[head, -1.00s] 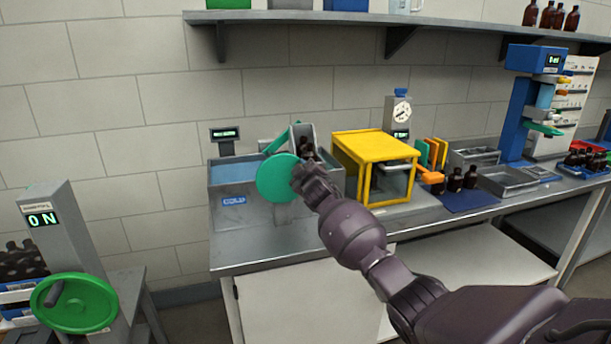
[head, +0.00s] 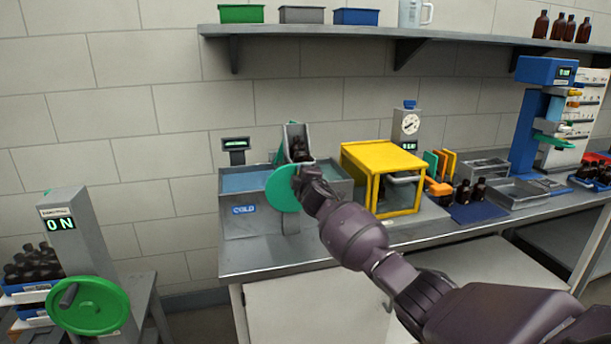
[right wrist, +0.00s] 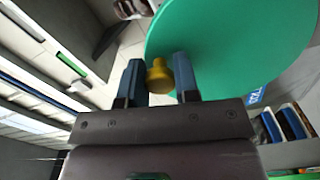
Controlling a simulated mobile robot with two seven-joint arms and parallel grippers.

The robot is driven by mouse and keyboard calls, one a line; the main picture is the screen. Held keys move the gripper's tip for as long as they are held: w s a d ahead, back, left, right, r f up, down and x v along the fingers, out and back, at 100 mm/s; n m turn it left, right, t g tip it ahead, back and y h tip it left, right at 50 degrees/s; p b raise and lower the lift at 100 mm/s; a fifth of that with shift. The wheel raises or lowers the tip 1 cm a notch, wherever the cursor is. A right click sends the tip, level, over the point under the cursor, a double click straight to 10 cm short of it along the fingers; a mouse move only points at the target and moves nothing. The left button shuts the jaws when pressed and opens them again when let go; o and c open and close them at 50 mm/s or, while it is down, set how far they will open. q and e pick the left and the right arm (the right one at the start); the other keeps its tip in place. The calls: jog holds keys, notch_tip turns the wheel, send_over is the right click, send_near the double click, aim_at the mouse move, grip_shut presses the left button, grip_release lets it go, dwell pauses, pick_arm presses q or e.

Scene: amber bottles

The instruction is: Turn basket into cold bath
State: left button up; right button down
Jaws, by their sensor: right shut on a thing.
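The basket (head: 298,132) is a grey tilted holder with dark amber bottles (head: 299,152) in it, raised above the baths on a green arm. The cold bath (head: 262,222) is the grey tank labelled COLD, with blue liquid (head: 240,181) showing at its left. A green disc (head: 282,188) stands at the tank's front. My right gripper (head: 299,176) is at the disc's right edge. In the right wrist view its fingers (right wrist: 158,82) are shut on a yellow knob (right wrist: 158,76) in front of the green disc (right wrist: 225,45). My left gripper is not in view.
A yellow-framed box (head: 385,180) stands right of the tank, close to my right arm. A small display (head: 236,144) is behind the tank. A green hand wheel (head: 88,306) on a post reading ON is at the lower left. A shelf (head: 350,31) runs above.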

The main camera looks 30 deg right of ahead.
jog(key=shift+w+a+r+n+p, duration=0.15)
jog(key=shift+a+r+n+p, duration=0.1)
jog(key=shift+a+n, duration=0.4)
jog(key=shift+w+a+r+n+p, duration=0.1)
jog(key=shift+a+r+n+p, duration=0.15)
jog(key=shift+n, duration=0.7)
jog(key=shift+a, duration=0.2)
jog(key=shift+n, duration=0.3)
jog(key=shift+a+f, duration=0.1)
jog(key=shift+a, duration=0.05)
jog(key=c, duration=0.8)
grip_release()
jog(key=shift+w, duration=0.1)
jog(key=shift+c, duration=0.2)
jog(key=shift+f, duration=0.1)
